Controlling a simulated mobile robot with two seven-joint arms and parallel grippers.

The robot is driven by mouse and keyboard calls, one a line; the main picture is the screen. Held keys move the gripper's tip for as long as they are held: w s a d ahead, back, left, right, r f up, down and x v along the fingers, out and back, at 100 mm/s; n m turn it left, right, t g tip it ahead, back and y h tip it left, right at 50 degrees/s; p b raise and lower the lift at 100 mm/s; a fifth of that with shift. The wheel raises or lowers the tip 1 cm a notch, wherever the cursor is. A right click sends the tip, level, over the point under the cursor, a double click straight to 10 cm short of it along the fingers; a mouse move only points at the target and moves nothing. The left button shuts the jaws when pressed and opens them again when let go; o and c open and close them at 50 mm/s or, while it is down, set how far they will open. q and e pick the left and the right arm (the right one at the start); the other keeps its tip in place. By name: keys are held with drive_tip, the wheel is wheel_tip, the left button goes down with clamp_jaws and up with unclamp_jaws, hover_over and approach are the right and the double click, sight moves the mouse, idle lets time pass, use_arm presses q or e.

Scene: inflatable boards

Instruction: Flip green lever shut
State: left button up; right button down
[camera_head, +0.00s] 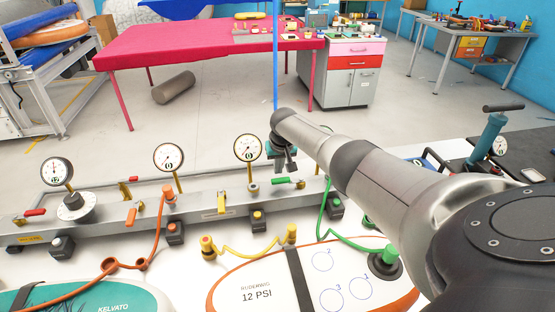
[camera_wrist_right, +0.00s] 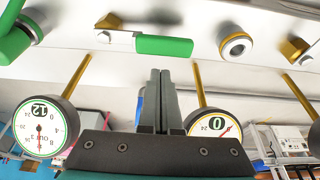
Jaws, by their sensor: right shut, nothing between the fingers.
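The green lever (camera_head: 287,181) lies lengthwise along the grey pipe (camera_head: 105,222) in the head view, just below my right gripper (camera_head: 284,160). In the right wrist view, the green lever (camera_wrist_right: 164,45) shows close up, lying sideways across the picture just beyond the fingertips. My right gripper (camera_wrist_right: 160,78) is shut and empty, with both fingers pressed together. Its tips appear close to the lever's handle; I cannot tell whether they touch it. My left gripper is not in view.
Red (camera_head: 35,212), orange (camera_head: 131,217) and yellow (camera_head: 222,203) levers sit along the pipe. A green hose (camera_head: 325,212) and a white inflatable board (camera_head: 262,285) lie in front. A pink table (camera_head: 190,40) stands behind.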

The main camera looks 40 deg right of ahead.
drive_tip(key=shift+s+a+p, duration=0.5)
drive_tip(key=shift+s+p, duration=0.1)
drive_tip(key=shift+s, duration=0.25)
drive_tip(key=shift+s+a+n+p, duration=0.1)
drive_tip(key=shift+s+n+p, duration=0.05)
drive_tip(key=shift+n+p, duration=0.25)
